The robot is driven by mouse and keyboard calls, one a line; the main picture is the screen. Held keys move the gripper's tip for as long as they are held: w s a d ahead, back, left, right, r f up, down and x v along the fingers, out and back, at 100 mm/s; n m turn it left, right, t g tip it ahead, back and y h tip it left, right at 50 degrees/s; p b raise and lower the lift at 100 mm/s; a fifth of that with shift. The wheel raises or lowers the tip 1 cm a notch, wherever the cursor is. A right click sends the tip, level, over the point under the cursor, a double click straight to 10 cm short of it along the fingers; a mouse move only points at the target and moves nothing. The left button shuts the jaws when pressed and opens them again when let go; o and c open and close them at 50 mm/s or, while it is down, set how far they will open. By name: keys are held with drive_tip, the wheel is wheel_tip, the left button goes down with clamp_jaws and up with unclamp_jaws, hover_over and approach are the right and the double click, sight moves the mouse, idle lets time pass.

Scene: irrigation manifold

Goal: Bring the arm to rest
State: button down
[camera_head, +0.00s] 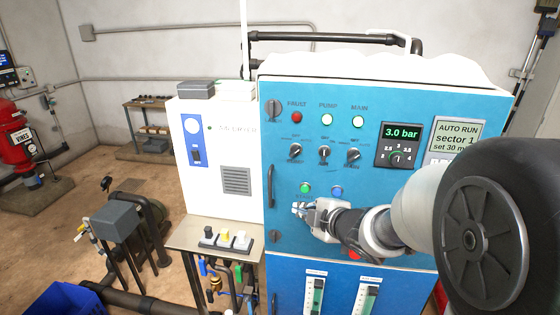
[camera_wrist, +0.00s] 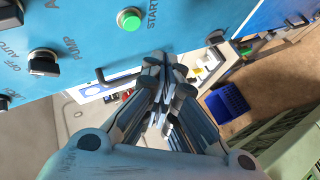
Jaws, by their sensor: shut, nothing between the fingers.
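My gripper (camera_head: 303,209) is shut and empty in front of the blue control cabinet (camera_head: 390,230), below the green START button (camera_head: 306,188) and a blue button (camera_head: 337,191). The START button also shows in the wrist view (camera_wrist: 129,19). My arm reaches in from the right and covers the lower right of the panel. A red button (camera_head: 354,254) shows partly behind my wrist. I cannot tell whether the fingertips touch the panel.
A white unit (camera_head: 212,140) stands left of the cabinet. A metal table (camera_head: 190,238) below it bears a small block with several switches (camera_head: 225,239). A blue crate (camera_head: 68,300) is on the floor at lower left. A red pump tank (camera_head: 14,135) stands far left.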

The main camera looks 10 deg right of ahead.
drive_tip(key=s+d+f+m+g+h+b, duration=0.1)
drive_tip(key=s+d+f+m+h+b, duration=0.2)
drive_tip(key=s+m+b, duration=0.3)
drive_tip(key=s+d+f+m+g+h+b, duration=0.1)
drive_tip(key=s+d+f+m+h+b, duration=0.25)
drive_tip(key=s, duration=0.45)
drive_tip(key=s+a+f+m+g+y+b, duration=0.1)
drive_tip(key=s+a+f+m+g+b, duration=0.1)
drive_tip(key=s, duration=0.4)
drive_tip(key=s+a+f+m+g+b, duration=0.1)
drive_tip(key=s+a+f+m+b, duration=0.1)
drive_tip(key=s+f, duration=0.3)
drive_tip(key=s+a+f+m+g+y+b, duration=0.1)
drive_tip(key=s+a+f+m+g+b, duration=0.1)
drive_tip(key=s, duration=0.7)
wheel_tip(320, 180, down, 2)
drive_tip(key=shift+a+m+g+y+b, duration=0.4)
drive_tip(key=shift+m+b, duration=0.55)
drive_tip(key=shift+b, duration=0.3)
